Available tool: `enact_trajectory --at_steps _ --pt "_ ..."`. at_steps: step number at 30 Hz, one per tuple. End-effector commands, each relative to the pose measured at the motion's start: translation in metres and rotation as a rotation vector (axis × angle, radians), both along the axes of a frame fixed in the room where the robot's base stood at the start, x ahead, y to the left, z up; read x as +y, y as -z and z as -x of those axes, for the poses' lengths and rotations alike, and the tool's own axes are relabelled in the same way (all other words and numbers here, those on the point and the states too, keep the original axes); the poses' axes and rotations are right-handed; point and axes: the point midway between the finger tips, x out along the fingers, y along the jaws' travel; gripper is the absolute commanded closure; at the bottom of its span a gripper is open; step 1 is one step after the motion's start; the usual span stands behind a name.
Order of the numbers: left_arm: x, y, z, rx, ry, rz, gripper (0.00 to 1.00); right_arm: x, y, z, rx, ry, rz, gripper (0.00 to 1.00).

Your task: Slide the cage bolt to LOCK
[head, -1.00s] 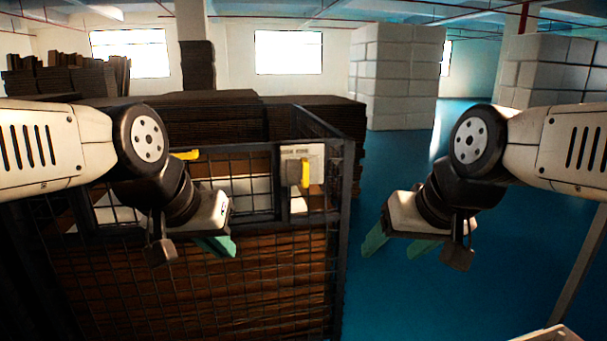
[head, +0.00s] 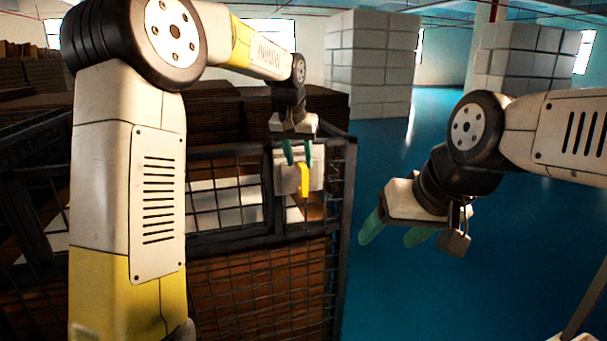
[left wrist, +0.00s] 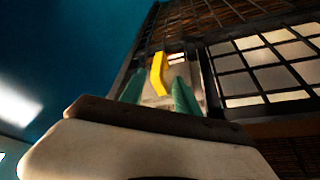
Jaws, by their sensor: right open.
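The cage bolt's yellow handle (head: 304,180) hangs upright in front of a pale plate (head: 285,180) near the cage's upper right corner. The plate's lettering is not readable now. My left gripper (head: 298,153) is open, its green fingers pointing down at the plate's upper part, just above the handle. In the left wrist view the yellow handle (left wrist: 157,75) shows between the two spread fingers; I cannot tell whether they touch it. My right gripper (head: 389,236) is open and empty, over the blue floor right of the cage.
The dark mesh cage (head: 262,290) holds brown stacked sheets. Its corner post (head: 342,230) stands right of the bolt. My left arm covers the cage's left part. Blue floor (head: 400,295) is open to the right; white block stacks (head: 370,65) stand behind.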

Motion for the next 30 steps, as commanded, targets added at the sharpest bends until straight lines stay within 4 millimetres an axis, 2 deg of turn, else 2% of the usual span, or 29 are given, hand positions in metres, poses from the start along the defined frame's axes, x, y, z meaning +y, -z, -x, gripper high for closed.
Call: enact_trajectory --at_steps 5,12,18,29,30 --pt "-0.007 0.012 -0.011 0.004 0.005 -0.005 0.62 0.0 0.0 0.0 0.0 0.0 0.0 0.35" --pt "-0.01 0.047 -0.024 0.005 0.004 -0.006 0.62 0.0 0.0 0.0 0.0 0.0 0.0 0.35" --pt "-0.013 0.07 -0.033 0.004 0.003 -0.005 0.62 0.0 0.0 0.0 0.0 0.0 0.0 0.35" --pt "-0.014 0.076 -0.036 0.002 0.003 -0.004 0.62 0.0 0.0 0.0 0.0 0.0 0.0 0.35" --pt "-0.014 0.076 -0.036 0.002 0.003 -0.004 0.66 0.0 0.0 0.0 0.0 0.0 0.0 0.35"
